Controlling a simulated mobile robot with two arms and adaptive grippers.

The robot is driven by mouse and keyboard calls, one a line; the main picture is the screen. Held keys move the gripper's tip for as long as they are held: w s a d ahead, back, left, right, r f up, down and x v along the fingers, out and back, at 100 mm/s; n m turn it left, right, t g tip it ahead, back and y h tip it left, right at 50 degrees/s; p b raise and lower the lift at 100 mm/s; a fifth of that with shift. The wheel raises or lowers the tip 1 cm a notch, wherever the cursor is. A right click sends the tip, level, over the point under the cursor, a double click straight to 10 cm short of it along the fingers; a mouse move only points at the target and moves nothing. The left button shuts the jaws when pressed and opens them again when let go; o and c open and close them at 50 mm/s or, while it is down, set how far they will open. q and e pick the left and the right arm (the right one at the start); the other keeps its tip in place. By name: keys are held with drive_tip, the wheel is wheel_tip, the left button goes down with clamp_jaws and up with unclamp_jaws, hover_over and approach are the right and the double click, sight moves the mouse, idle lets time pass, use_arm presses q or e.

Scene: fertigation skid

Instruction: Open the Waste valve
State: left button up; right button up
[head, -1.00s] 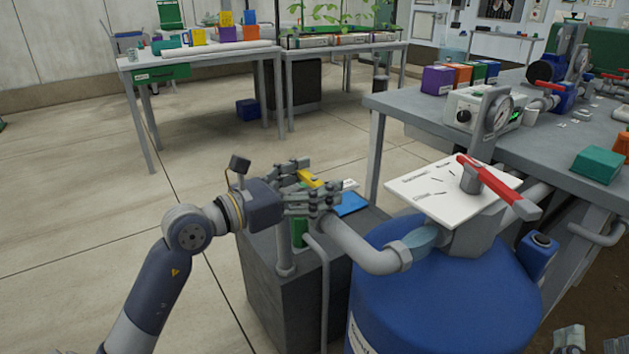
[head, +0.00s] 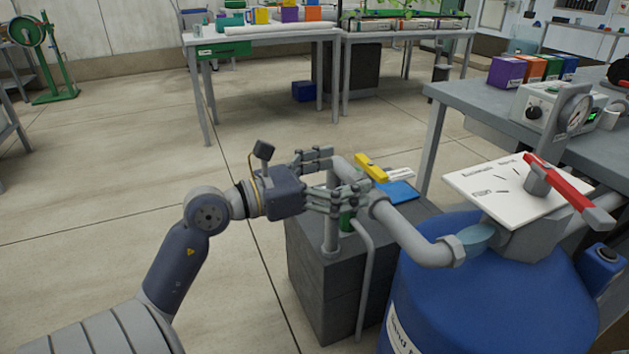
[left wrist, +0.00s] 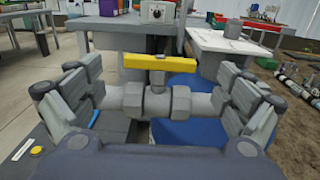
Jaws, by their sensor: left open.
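A valve with a yellow bar handle (head: 372,167) sits on a grey pipe beside the blue barrel. In the left wrist view the yellow handle (left wrist: 158,62) lies roughly along the pipe, above the grey valve body (left wrist: 158,102). My left gripper (head: 348,180) is open, with its fingertips just left of the handle in the head view. In the left wrist view my left gripper (left wrist: 160,98) has its fingers on either side of the valve body, apart from the handle. I cannot read a Waste label. My right gripper is out of view.
A red-handled valve (head: 568,180) with a white label plate (head: 490,188) is on top of the blue barrel (head: 470,300). A grey block (head: 310,280) stands under the pipes, with a blue pad (head: 398,192) nearby. Open floor lies left of my arm.

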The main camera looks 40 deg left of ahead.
use_arm(q)
drive_tip(key=v, duration=0.6)
drive_tip(key=shift+s, duration=0.2)
idle(0.4)
